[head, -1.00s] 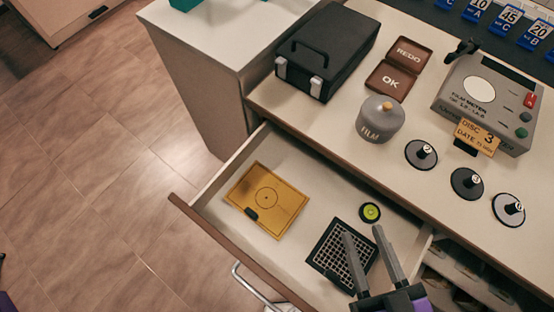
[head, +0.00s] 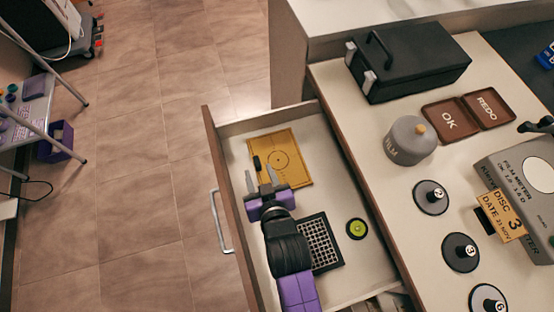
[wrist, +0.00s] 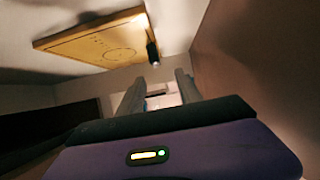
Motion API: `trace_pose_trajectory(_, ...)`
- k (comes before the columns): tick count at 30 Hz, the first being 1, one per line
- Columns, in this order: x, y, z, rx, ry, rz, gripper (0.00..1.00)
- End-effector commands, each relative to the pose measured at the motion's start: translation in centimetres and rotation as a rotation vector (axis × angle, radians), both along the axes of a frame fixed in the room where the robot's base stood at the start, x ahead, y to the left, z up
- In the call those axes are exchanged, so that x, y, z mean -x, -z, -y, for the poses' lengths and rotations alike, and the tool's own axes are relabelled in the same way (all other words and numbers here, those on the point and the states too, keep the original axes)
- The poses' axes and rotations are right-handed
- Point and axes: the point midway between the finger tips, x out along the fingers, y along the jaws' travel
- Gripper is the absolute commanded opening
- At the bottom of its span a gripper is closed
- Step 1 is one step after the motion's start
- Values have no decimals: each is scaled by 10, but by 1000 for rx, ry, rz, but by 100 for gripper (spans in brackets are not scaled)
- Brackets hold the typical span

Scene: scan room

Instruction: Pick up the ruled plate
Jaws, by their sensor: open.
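A yellow plate (head: 296,171) with a thin ruled circle and faint markings lies flat in the open drawer. A small black tab (head: 257,163) stands near its left edge. A dark plate (head: 336,264) ruled with a pale square grid lies nearer, partly hidden by my arm. My gripper (head: 261,176) is open and empty beside the yellow plate's left edge, its fingertips close to the tab. In the wrist view, the yellow plate (wrist: 95,38) and its tab (wrist: 153,53) show beyond my open fingers (wrist: 160,93). I cannot tell whether a finger touches.
The drawer's front wall (head: 222,165) runs close along my gripper's left. A green-yellow round disc (head: 357,229) lies in the drawer. The countertop at right holds a black case (head: 415,68), a grey FILM pot (head: 408,145), brown OK/REDO trays (head: 450,119) and several knobbed discs (head: 430,197).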

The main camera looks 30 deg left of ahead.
Motion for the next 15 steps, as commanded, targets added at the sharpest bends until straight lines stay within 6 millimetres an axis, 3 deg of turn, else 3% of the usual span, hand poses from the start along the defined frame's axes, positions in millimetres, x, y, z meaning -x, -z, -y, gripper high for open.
trace_pose_trajectory(15, -32, 38, -28, 11, -2, -7, 42)
